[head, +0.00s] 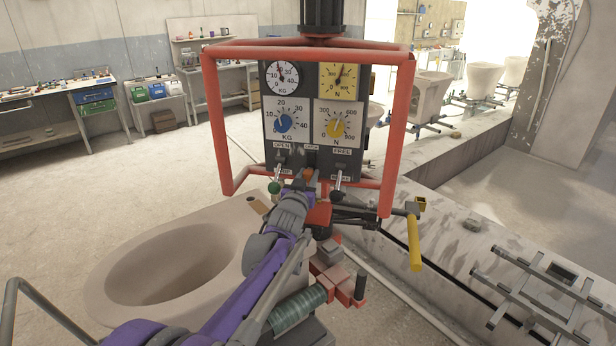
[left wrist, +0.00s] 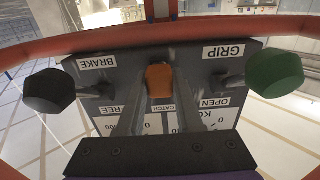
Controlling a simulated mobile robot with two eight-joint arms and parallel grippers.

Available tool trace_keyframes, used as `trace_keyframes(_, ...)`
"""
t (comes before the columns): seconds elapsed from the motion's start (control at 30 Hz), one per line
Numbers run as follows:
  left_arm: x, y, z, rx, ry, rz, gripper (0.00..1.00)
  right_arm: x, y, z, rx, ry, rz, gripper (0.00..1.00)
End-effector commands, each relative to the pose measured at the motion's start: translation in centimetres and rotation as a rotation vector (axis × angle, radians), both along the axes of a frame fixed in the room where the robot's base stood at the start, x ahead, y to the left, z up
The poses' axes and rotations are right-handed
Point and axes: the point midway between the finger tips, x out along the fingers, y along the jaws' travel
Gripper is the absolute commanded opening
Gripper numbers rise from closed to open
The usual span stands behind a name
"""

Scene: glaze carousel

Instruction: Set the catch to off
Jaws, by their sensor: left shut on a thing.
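The catch has a small orange knob (head: 308,174) at the lower middle of a dark control panel (head: 310,105). In the left wrist view, which is upside down, the orange knob (left wrist: 160,80) sits between the two fingers above the CATCH label (left wrist: 160,108). My left gripper (head: 303,178) reaches up to the panel from below and is shut on this knob. The fingers and arm hide the catch's lower part and most of its markings in the head view. I cannot read which setting it is at. My right gripper is not in view.
A green-knobbed GRIP lever (head: 274,188) and a black-knobbed BRAKE lever (head: 336,196) flank the catch closely. A red tube frame (head: 214,125) surrounds the panel. A beige ceramic bowl (head: 120,265) stands below left. A yellow handle (head: 414,243) sticks out at right.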

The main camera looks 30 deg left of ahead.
Motion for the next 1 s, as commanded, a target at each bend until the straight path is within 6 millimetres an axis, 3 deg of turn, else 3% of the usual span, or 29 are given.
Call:
trace_keyframes(0.17, 0.0, 0.0, 0.3, 0.0, 0.0, 0.0, 0.0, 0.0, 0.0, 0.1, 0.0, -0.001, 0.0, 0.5)
trace_keyframes(0.43, 0.0, 0.0, 4.2, 0.001, -0.001, 0.0, 0.0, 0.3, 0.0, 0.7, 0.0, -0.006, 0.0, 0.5)
trace_keyframes(0.73, 0.0, 0.0, 4.7, 0.001, -0.005, -0.001, 0.0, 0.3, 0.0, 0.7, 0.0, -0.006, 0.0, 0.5)
trace_keyframes(0.77, 0.0, 0.0, 4.7, 0.001, -0.005, -0.001, 0.36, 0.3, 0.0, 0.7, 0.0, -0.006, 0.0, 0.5)
trace_keyframes(0.9, 0.0, 0.0, 4.6, 0.001, -0.004, -0.001, 0.62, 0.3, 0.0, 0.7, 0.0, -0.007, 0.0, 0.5)
trace_keyframes(1.0, 0.0, 0.0, 4.6, 0.001, -0.003, 0.0, 0.65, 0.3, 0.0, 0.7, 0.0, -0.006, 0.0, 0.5)
